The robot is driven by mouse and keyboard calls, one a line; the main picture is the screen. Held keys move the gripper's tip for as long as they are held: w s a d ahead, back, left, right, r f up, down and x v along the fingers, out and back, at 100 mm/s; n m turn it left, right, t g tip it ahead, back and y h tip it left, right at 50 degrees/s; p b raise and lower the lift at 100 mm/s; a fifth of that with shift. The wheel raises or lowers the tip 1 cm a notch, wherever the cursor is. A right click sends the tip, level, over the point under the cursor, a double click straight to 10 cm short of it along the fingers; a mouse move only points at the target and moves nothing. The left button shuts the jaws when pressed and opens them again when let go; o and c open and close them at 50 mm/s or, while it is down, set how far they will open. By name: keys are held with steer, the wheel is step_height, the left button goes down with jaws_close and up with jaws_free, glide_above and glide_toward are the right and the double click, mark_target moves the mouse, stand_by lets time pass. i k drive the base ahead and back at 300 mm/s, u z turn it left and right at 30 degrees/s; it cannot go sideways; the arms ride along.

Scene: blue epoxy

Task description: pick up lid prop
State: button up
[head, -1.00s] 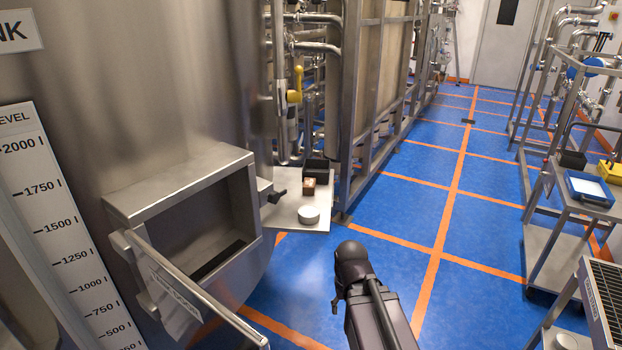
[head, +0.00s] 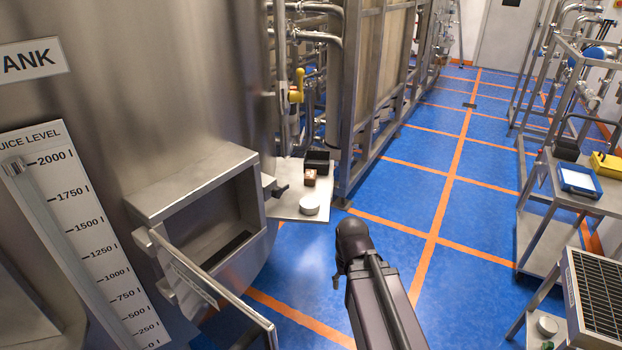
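No thing can be surely told as the lid prop. A round white lid-like piece (head: 310,205) lies on the small steel side shelf (head: 290,207) beside the tank's open hatch. A similar round white piece (head: 547,326) sits on the low shelf of the cart at lower right. My dark arm reaches up from the bottom middle and ends in a rounded joint over the blue floor. My gripper's fingers cannot be made out. The arm's visible end is apart from the side shelf, below and to its right.
A small brown box (head: 310,178) and a black bin (head: 317,161) stand on the side shelf. The hatch door (head: 205,290) hangs open at lower left. A steel cart (head: 583,200) carries a blue tray (head: 579,181) and a yellow bin (head: 607,165). The blue aisle floor (head: 420,185) is clear.

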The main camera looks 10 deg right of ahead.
mark_target(310, 178)
steer(key=z, duration=1.2)
steer(key=i, duration=3.1)
